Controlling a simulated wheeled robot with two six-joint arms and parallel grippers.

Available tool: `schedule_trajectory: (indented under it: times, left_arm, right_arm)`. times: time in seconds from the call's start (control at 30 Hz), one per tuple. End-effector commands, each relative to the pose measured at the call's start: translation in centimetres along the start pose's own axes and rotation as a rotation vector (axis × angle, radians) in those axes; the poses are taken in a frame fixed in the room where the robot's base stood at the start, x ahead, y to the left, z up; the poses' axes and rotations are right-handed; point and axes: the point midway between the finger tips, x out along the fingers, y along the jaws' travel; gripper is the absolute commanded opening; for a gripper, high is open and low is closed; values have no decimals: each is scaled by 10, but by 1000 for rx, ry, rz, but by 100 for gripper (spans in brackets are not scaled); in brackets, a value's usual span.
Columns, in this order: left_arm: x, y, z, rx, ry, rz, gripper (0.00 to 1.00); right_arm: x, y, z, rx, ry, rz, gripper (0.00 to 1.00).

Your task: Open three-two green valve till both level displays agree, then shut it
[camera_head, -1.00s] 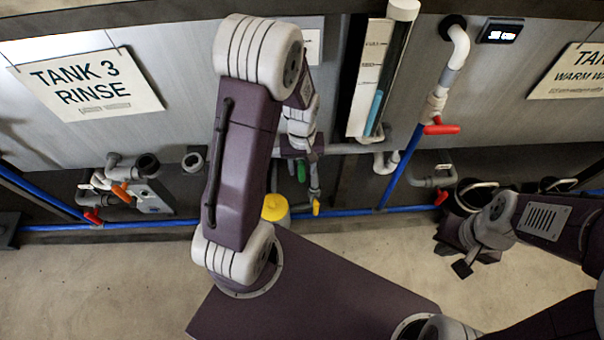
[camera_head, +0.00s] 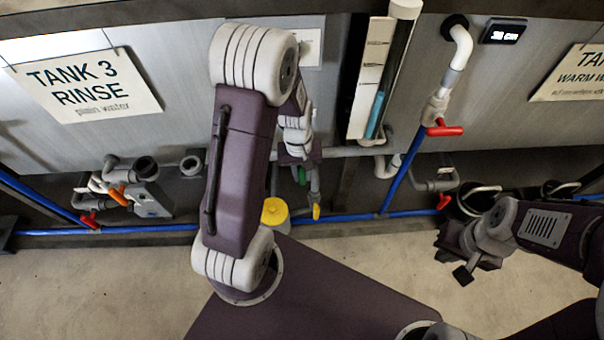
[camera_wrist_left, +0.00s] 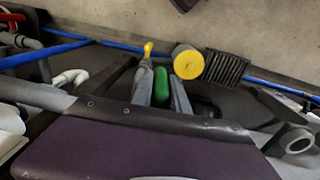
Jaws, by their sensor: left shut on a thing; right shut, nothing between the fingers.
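The green valve handle (camera_head: 301,176) sits low between the tanks, partly hidden by my left arm. In the left wrist view the green handle (camera_wrist_left: 160,87) lies between the two fingers of my left gripper (camera_wrist_left: 161,88), which is shut on it. A level display (camera_head: 502,31) on the right tank shows lit digits, perhaps 38 cm. A sight tube (camera_head: 375,113) with blue liquid stands beside a marked scale. I see no second digital display. My right gripper (camera_head: 464,275) is shut and empty at the lower right.
A tank 3 rinse sign (camera_head: 85,86) hangs at left. Red handles (camera_head: 445,131), an orange handle (camera_head: 118,195) and a yellow handle (camera_head: 316,212) sit on nearby pipes. A yellow-topped container (camera_head: 275,211) stands close to my left gripper. Blue pipes (camera_head: 350,217) run along the floor edge.

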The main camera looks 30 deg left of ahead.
Motion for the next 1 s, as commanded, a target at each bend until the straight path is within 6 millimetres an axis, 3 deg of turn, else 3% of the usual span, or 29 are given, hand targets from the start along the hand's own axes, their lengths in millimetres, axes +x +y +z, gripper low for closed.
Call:
schedule_trajectory:
  times: [0.17, 0.6, 1.0]
  left_arm:
    - [7, -3, -2, -11, 5, 110, 0]
    - [12, -8, -2, -8, 8, 519, 0]
    - [11, -10, -2, -4, 4, 900, 0]
  right_arm:
    - [27, 0, 3, 0, 0, 0, 0]
    - [120, 2, 12, 0, 0, 0, 0]
    - [172, 3, 18, 0, 0, 0, 0]
